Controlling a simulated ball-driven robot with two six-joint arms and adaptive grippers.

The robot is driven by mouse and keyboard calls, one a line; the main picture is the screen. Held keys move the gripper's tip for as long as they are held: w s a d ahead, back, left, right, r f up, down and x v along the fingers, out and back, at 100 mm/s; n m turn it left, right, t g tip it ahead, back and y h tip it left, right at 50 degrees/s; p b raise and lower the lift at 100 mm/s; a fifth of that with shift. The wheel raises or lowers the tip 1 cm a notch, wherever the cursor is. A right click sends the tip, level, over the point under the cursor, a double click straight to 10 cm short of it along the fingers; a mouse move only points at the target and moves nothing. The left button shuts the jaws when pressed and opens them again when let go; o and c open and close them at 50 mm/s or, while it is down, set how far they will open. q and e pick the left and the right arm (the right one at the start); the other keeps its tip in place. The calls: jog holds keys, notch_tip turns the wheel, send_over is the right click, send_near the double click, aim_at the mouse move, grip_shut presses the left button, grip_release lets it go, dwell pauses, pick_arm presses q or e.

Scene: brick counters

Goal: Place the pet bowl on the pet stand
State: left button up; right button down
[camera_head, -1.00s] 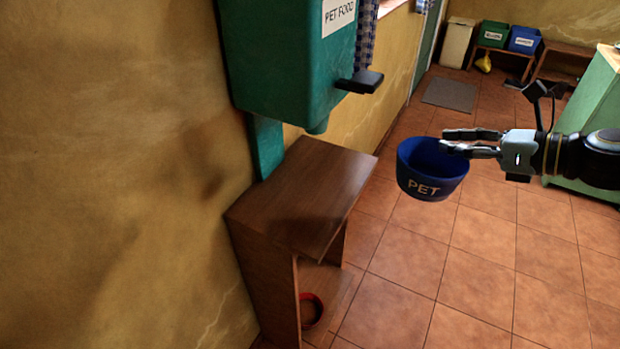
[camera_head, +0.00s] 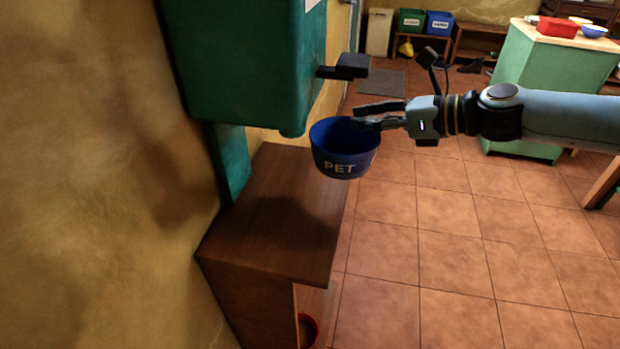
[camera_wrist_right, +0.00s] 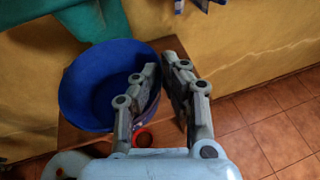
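The blue pet bowl (camera_head: 343,150), lettered PET, is upright in the air near the right edge of the pet stand's top. My right gripper (camera_head: 372,112) is shut on the bowl's right rim. In the right wrist view the bowl (camera_wrist_right: 90,100) shows empty, with one finger of the right gripper (camera_wrist_right: 155,85) inside its rim and one outside. The pet stand (camera_head: 262,235) is a brown wooden unit against the yellow wall, its top bare. My left gripper is not in view.
A green pet food dispenser (camera_head: 240,60) hangs on the wall above the stand, its dark lever (camera_head: 345,68) sticking out. A red bowl (camera_head: 308,330) sits low inside the stand. A green counter (camera_head: 550,85) stands at the back right. The tiled floor is open.

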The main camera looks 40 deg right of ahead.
aim_at(326, 141)
jog(key=shift+w+a+f+b, duration=0.5)
jog(key=shift+a+f, duration=0.05)
jog(key=w+a+f, duration=0.1)
jog(key=a, duration=0.1)
jog(key=w+a+f, duration=0.1)
jog(key=w+a, duration=0.1)
jog(key=w+a+f+b, duration=0.1)
jog(key=f, duration=0.1)
jog(key=shift+w+a, duration=0.3)
jog(key=shift+a, duration=0.1)
notch_tip(326, 141, down, 4)
jog(key=b, duration=0.5)
jog(key=shift+f, duration=0.1)
jog(key=shift+r, duration=0.2)
jog(key=shift+f, duration=0.2)
jog(key=c, duration=1.5)
grip_release()
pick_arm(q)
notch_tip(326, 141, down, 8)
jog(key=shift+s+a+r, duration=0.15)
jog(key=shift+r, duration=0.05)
